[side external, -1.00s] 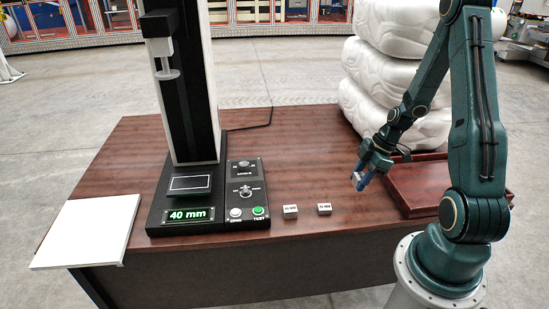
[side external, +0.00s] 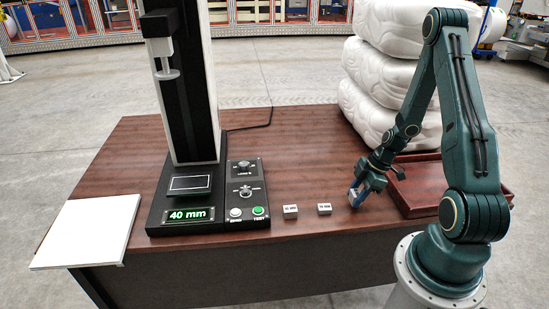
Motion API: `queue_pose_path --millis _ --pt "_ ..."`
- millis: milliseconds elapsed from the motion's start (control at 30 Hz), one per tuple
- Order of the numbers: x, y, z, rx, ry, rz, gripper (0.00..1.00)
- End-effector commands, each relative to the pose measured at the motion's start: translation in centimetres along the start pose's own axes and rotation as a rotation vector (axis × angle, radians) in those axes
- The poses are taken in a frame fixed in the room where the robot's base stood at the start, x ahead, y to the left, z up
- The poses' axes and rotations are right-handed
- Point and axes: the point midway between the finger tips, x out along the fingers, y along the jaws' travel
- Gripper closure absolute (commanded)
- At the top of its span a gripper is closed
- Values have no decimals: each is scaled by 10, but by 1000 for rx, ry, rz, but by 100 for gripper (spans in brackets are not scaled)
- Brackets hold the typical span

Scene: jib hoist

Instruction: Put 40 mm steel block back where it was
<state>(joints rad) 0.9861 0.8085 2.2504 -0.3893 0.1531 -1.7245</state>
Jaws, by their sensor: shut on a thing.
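My gripper (side external: 356,197) points down at the right part of the brown table. It is shut on a small light steel block (side external: 353,197), which is partly hidden by the fingers. The block is at or just above the table top; I cannot tell if it touches. It is to the right of two other labelled steel blocks, the left one (side external: 290,211) and the middle one (side external: 324,208), roughly in line with them. The tester (side external: 190,215) at the left shows "40 mm" in green, and its small plate (side external: 190,183) is bare.
A reddish-brown tray (side external: 415,210) lies right of my gripper, partly behind my arm. White stacked sacks (side external: 375,85) stand behind it. A white board (side external: 82,233) lies at the table's left edge. The table (side external: 290,150) is clear behind the blocks.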

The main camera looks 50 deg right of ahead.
Motion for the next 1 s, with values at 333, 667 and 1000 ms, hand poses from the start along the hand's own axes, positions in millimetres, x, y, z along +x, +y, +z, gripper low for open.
queue_pose_path --millis 333,667,1000 --pt "13 0 5 -2 0 2 100" --pt "16 0 6 -1 0 1 100" --pt "16 0 6 -1 0 1 42"
